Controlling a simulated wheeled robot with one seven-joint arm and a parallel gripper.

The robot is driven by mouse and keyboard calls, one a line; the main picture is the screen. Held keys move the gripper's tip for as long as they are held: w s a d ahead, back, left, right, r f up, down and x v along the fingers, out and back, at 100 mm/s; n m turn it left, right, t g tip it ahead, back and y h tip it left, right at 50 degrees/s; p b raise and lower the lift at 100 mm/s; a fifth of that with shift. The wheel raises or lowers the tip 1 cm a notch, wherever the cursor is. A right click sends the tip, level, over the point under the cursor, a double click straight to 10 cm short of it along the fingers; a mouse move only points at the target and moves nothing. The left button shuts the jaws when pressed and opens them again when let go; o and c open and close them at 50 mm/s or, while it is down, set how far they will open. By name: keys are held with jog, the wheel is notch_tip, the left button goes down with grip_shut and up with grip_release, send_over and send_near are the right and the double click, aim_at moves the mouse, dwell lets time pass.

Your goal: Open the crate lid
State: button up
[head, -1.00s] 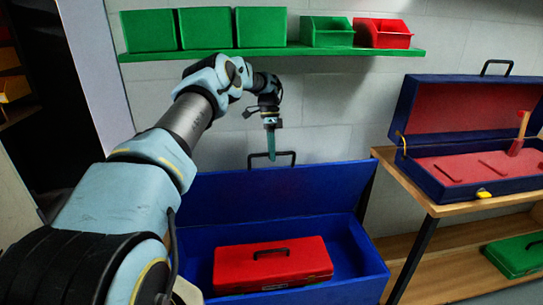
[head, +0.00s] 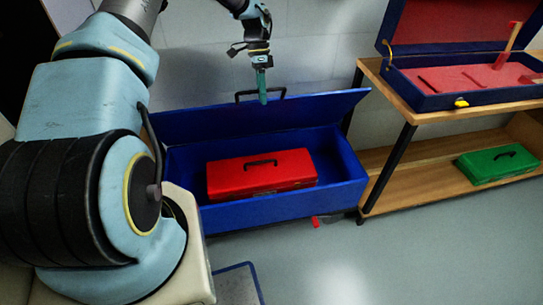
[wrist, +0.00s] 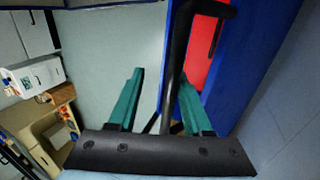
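The blue crate (head: 345,185) stands on the floor with its lid (head: 215,122) raised and leaning back. A black handle (head: 240,96) sits on the lid's upper edge. A red toolbox (head: 225,178) lies inside the crate. My gripper (head: 263,97) points down at the lid handle in the head view. In the wrist view its green fingers (wrist: 160,76) are spread apart. The black handle bar (wrist: 177,60) passes between them, nearer the right finger, with a gap on the left. I cannot tell if the right finger touches it.
A wooden bench (head: 398,100) at right carries an open blue case (head: 440,100) with red lining. A green toolbox (head: 480,170) lies on its lower shelf. A small red object (head: 315,222) is by the crate's base.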

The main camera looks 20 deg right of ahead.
jog(key=s+a+f+b, duration=0.1)
jog(key=s+f+b, duration=0.2)
jog(key=s+f, duration=1.1)
jog(key=shift+a+t, duration=0.35)
jog(key=shift+t, duration=0.05)
jog(key=shift+s+r, duration=0.1)
jog(key=w+p+v, duration=0.1)
jog(key=p+v, duration=0.5)
jog(key=v, duration=0.6)
jog(key=shift+w+p, duration=0.25)
jog(key=shift+p, duration=0.1)
dwell(0.4)
jog(key=shift+c, duration=0.2)
